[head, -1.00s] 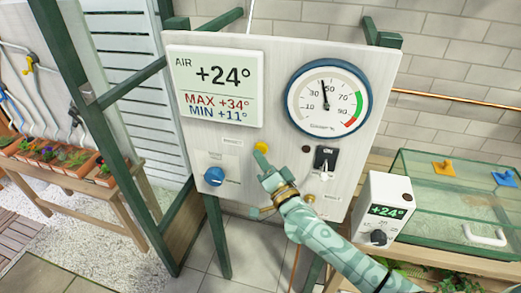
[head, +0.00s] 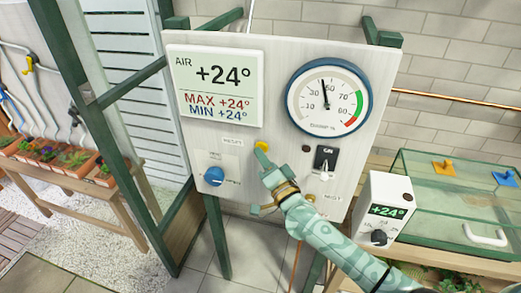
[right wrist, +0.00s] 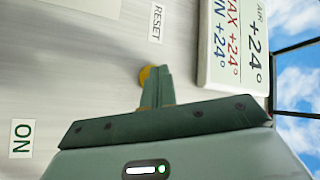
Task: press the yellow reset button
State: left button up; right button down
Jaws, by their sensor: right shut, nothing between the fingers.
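The yellow reset button (head: 262,146) sits on the pale panel (head: 285,100), right of the RESET label. My right gripper (head: 261,154) is shut and empty, its fingertips at the button and covering part of it. In the right wrist view the closed fingers (right wrist: 157,88) overlap the yellow button (right wrist: 144,76); whether they touch it I cannot tell. The air display (head: 215,85) reads +24°, MAX +24°, MIN +24°. It also shows in the right wrist view (right wrist: 232,45). My left gripper is not in view.
A blue knob (head: 214,176) is left of my right gripper and a black switch (head: 326,158) is right of it. A round gauge (head: 328,98) is above. A white box (head: 385,207) and a glass case (head: 455,200) stand at the right.

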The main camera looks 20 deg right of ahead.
jog(key=shift+w+d, duration=0.1)
dwell(0.5)
jog(key=shift+s+a+p, duration=0.5)
jog(key=shift+s+a, duration=0.1)
jog(key=shift+s, duration=0.25)
jog(key=s+a+p, duration=0.1)
jog(key=s, duration=0.1)
jog(key=s+a+p, duration=0.1)
jog(key=s, duration=0.1)
jog(key=shift+a, duration=0.4)
dwell(0.4)
